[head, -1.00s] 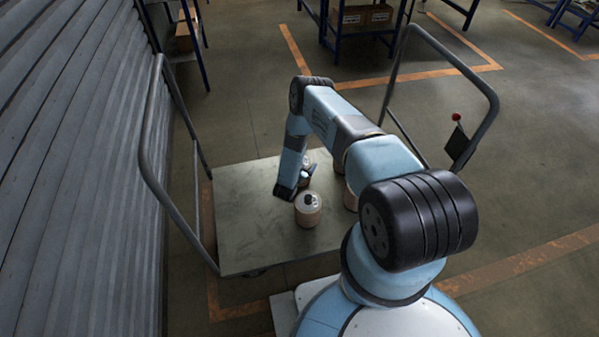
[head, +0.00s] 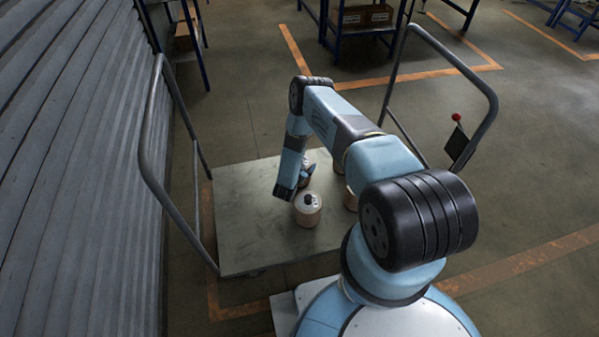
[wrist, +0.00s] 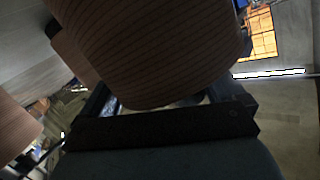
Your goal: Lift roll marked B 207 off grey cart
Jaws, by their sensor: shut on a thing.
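Several pale-topped rolls with tan sides stand around my gripper at the grey cart (head: 248,225). A near roll (head: 307,211) with a dark centre shows best in the head view. Another roll (head: 350,198) is partly hidden by my arm, and one more shows behind the gripper. My gripper (head: 305,180) is low among them, partly hidden by its own wrist. In the wrist view, it is shut on a ridged brown roll (wrist: 150,45) that fills the top middle. I cannot read any marking, nor tell whether the held roll is clear of the cart.
Another brown roll (wrist: 14,130) is close by at the left of the wrist view. Tube handles (head: 152,130) rise at both cart ends. A corrugated wall (head: 75,170) runs along the left. The cart's left half is bare.

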